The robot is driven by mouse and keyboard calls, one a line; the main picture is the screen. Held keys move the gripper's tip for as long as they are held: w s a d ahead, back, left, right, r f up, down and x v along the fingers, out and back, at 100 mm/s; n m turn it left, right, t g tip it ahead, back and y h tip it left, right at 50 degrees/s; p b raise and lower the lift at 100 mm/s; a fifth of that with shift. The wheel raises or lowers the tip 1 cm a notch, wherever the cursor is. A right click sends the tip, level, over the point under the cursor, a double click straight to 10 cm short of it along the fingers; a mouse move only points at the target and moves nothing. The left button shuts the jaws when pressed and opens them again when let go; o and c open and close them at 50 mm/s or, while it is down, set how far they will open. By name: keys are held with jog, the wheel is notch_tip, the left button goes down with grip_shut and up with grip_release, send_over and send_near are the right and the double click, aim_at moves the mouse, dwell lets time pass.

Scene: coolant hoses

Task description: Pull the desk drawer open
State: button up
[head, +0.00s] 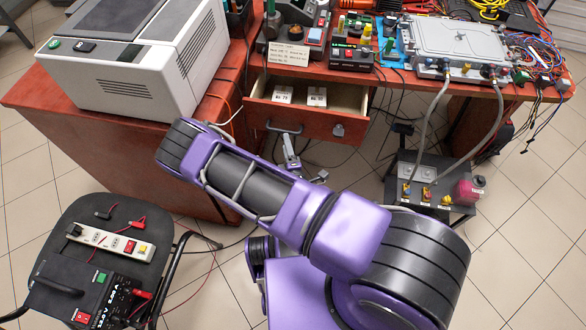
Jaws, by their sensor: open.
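The desk drawer (310,122) is a reddish-brown wooden drawer under the desk's front edge. It stands partly open, and its pale interior shows two small white labelled items. A dark bar handle (285,130) is on the left part of its front, with a grey lock-like fitting on the right. My gripper (305,165) is just below and in front of the handle. Its grey fingers show apart past the edge of my purple arm, which hides the rest of it. The fingertip nearest the handle looks close to it; I cannot tell whether they touch.
The desk (130,150) carries a large grey-white machine (140,60), control boxes and a metal coolant plate (458,42). Hoses run from the plate to a low unit (430,180) at right. A chair (95,250) with a power strip stands at lower left. Cables hang behind the drawer.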

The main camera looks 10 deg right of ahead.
jog(key=s+d+r, duration=0.1)
jog(key=s+r, duration=0.1)
jog(key=s, duration=0.9)
jog(key=shift+s, duration=0.35)
jog(key=shift+w+r, duration=0.1)
